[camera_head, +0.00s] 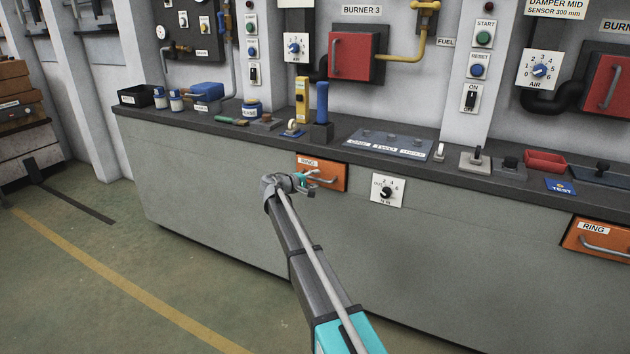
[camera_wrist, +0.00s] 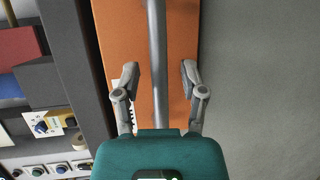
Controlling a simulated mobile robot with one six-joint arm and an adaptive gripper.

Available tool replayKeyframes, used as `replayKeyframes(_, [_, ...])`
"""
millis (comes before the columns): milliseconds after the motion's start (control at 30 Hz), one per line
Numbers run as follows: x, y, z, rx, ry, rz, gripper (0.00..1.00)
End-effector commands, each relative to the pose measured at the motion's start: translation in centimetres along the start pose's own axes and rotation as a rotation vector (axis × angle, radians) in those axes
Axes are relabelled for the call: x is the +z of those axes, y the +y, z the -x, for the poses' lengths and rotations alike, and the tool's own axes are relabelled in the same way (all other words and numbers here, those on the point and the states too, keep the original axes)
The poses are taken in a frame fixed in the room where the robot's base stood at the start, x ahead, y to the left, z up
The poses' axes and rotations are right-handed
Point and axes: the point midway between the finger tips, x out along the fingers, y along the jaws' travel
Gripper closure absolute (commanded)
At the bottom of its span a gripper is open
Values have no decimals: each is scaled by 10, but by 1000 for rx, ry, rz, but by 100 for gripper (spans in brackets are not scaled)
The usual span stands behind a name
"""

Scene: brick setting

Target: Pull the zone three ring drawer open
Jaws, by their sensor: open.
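An orange drawer front (camera_head: 334,177) with a "RING" label is set in the grey bench front below the Burner 3 panel. It looks flush with the bench. Its grey bar handle (camera_head: 322,180) is partly hidden by my gripper (camera_head: 302,183). In the wrist view the handle (camera_wrist: 157,40) runs up the picture across the orange front (camera_wrist: 182,70). My gripper (camera_wrist: 160,78) is open, with one finger on each side of the handle. I see gaps between the fingers and the bar. A second orange "RING" drawer (camera_head: 597,238) is at the right edge.
A dial plate (camera_head: 388,191) is on the bench front just right of the drawer. The dark worktop (camera_head: 225,127) above holds a blue post (camera_head: 322,103), a grey panel (camera_head: 390,143) and a red tray (camera_head: 545,161).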

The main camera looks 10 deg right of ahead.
Motion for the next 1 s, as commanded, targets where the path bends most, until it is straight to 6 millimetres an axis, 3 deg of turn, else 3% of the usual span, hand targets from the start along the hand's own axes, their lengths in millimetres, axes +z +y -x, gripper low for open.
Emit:
replayKeyframes(67, [0,0,0,0,0,0,46])
replayKeyframes(367, [0,0,0,0,0,0,100])
replayKeyframes(600, [3,0,-3,0,0,0,100])
replayKeyframes(1000, [8,-4,14,-1,-4,0,100])
